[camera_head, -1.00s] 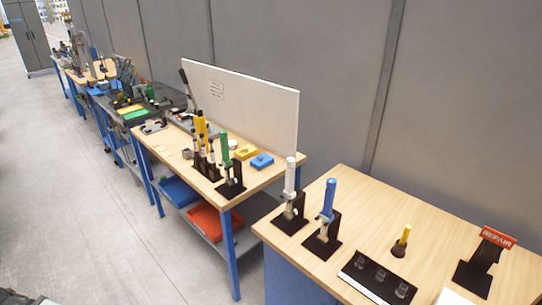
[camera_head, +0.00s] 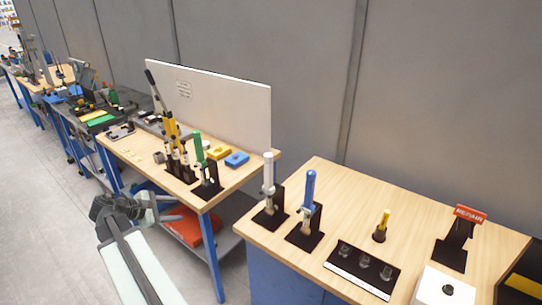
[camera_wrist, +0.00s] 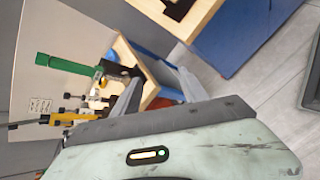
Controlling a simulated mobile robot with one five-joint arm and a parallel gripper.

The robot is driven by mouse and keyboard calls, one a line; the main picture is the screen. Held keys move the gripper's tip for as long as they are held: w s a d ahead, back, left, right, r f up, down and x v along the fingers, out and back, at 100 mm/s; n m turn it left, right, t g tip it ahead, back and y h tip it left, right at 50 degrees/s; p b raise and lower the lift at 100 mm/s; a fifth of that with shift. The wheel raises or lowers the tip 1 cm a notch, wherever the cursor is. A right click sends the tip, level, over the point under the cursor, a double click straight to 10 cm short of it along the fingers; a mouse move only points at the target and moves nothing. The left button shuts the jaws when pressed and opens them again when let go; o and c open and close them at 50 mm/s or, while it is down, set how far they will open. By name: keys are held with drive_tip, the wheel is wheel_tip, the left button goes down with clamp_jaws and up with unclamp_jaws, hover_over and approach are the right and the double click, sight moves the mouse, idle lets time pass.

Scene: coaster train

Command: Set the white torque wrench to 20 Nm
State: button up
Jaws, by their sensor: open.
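The white torque wrench (camera_head: 268,176) stands upright in a black stand (camera_head: 271,216) at the left end of the right-hand bench in the head view. A scale reading on it is too small to make out. I cannot make out the white wrench in the wrist view.
A blue wrench (camera_head: 308,190) stands just right of the white one. Green (camera_head: 199,150) and yellow wrenches stand on the left bench, before a white board (camera_head: 225,105).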

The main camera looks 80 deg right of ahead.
sight(265, 156)
drive_tip(key=s+d+r+n+g, duration=0.1)
drive_tip(key=s+d+r+g, duration=0.2)
drive_tip(key=s, duration=0.6)
drive_tip(key=s+d+r+n+g+h, duration=0.1)
drive_tip(key=s+d+r+g, duration=0.2)
drive_tip(key=s+d+r, duration=0.2)
drive_tip(key=s+d+r+n+g, duration=0.1)
drive_tip(key=s+d+r, duration=0.4)
drive_tip(key=s, duration=0.8)
drive_tip(key=shift+d+n+g, duration=0.3)
drive_tip(key=shift+d+g, duration=0.6)
drive_tip(key=shift+d, duration=0.45)
drive_tip(key=x, duration=0.7)
drive_tip(key=shift+s+d, duration=0.15)
drive_tip(key=shift+d, duration=0.1)
